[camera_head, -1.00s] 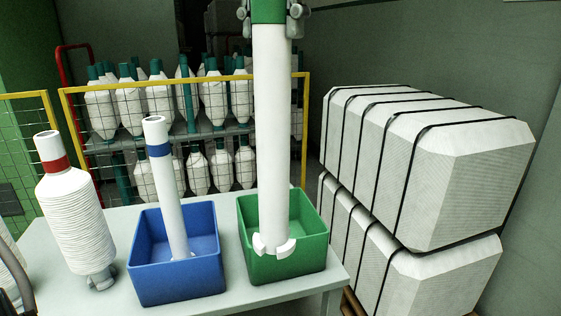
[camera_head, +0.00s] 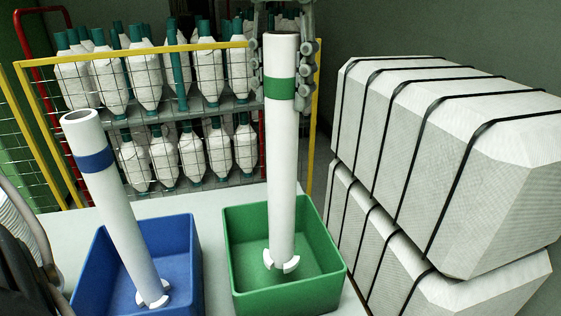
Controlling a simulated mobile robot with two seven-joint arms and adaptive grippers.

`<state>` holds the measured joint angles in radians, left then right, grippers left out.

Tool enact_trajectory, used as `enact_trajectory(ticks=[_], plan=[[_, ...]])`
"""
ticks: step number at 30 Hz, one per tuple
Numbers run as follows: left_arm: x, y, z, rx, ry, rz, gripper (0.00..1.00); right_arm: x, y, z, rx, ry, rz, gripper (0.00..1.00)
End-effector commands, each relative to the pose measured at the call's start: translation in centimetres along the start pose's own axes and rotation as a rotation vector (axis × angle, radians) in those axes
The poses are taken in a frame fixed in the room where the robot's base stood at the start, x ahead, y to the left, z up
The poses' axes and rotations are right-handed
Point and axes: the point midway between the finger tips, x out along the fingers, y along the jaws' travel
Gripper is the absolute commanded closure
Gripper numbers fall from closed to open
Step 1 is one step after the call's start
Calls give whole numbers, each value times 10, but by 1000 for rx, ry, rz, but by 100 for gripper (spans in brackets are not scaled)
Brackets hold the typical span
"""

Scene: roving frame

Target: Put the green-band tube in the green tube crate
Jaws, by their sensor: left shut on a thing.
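The green-band tube (camera_head: 281,170) is white, with a green ring near its open top and small white feet at its lower end. It stands nearly upright, with its lower end inside the green tube crate (camera_head: 236,262). I cannot tell whether its feet touch the crate floor. My left gripper (camera_head: 283,90) is at the top of the view, shut on the tube, with grey fingers on both sides near the green band. My right gripper is not in view.
A blue crate (camera_head: 185,262) left of the green one holds a leaning blue-band tube (camera_head: 118,222). Large strapped white bales (camera_head: 440,160) stand close on the right. A yellow-framed mesh rack (camera_head: 140,52) of white bobbins stands behind. A dark part at the lower left edge is unclear.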

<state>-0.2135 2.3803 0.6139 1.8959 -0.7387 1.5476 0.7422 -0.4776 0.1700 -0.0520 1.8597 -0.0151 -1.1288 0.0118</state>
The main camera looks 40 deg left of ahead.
Motion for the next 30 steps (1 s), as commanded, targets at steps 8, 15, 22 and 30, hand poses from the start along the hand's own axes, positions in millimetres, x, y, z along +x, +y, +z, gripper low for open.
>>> enact_trajectory(ticks=[8,15,22,30], plan=[[44,0,0,0,0,-1,100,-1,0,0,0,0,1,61],[68,0,0,0,3,-2,100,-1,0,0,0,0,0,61],[84,0,0,-1,-2,-1,100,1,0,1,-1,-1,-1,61],[86,0,0,-1,-2,-1,100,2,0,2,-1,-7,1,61]])
